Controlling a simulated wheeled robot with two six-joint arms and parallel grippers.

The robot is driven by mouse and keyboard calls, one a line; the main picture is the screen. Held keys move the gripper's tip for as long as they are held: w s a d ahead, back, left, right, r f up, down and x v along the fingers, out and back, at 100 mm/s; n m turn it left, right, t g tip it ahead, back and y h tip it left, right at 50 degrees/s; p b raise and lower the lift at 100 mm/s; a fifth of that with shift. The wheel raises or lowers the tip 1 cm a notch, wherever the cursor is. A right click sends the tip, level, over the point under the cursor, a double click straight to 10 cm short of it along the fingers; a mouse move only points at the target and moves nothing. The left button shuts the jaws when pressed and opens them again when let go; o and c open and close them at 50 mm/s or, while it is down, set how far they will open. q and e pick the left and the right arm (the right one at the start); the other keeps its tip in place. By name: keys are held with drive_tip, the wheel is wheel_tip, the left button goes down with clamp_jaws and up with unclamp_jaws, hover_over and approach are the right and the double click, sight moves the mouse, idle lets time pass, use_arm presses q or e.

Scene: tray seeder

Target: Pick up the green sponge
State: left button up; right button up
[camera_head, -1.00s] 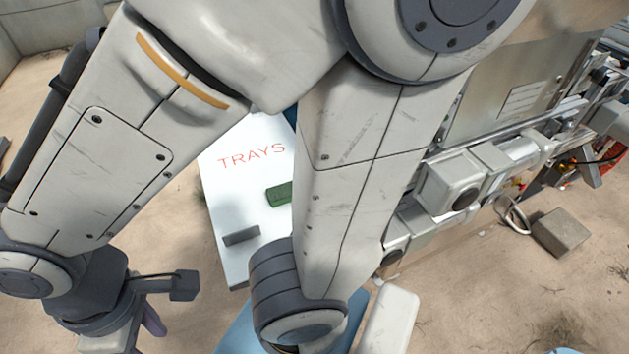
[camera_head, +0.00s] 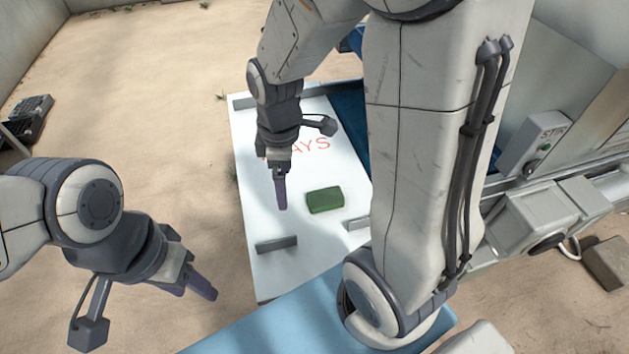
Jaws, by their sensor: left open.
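The green sponge (camera_head: 325,200) lies on the white board, below the red lettering. It shows whole. My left gripper (camera_head: 195,286) is at the lower left, open and empty, over the sand and well to the left of the sponge. My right gripper (camera_head: 282,198) points down over the board, just left of the sponge and apart from it in the picture. Its fingers overlap from here, so its opening and its height above the board cannot be told.
The white board (camera_head: 259,220) bears a grey bar (camera_head: 277,244) near its front. A blue surface (camera_head: 290,325) lies in front of it. Machinery (camera_head: 540,225) stands at the right. My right arm covers part of the board's right side. Open sand lies at left.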

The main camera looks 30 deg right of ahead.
drive_tip(key=w+d+f+n, duration=0.3)
drive_tip(key=d+f, duration=0.3)
drive_tip(key=d, duration=0.6)
hover_over(325, 196)
drive_tip(key=f, duration=0.4)
drive_tip(key=shift+s+d+f+b, duration=0.15)
drive_tip(key=shift+s+f+b, duration=0.15)
drive_tip(key=shift+b, duration=0.1)
drive_tip(key=shift+w+f, duration=0.15)
drive_tip(key=shift+f, duration=1.35)
drive_tip(key=shift+w+f, duration=0.1)
drive_tip(key=shift+f, duration=1.4)
drive_tip(key=shift+c, duration=0.3)
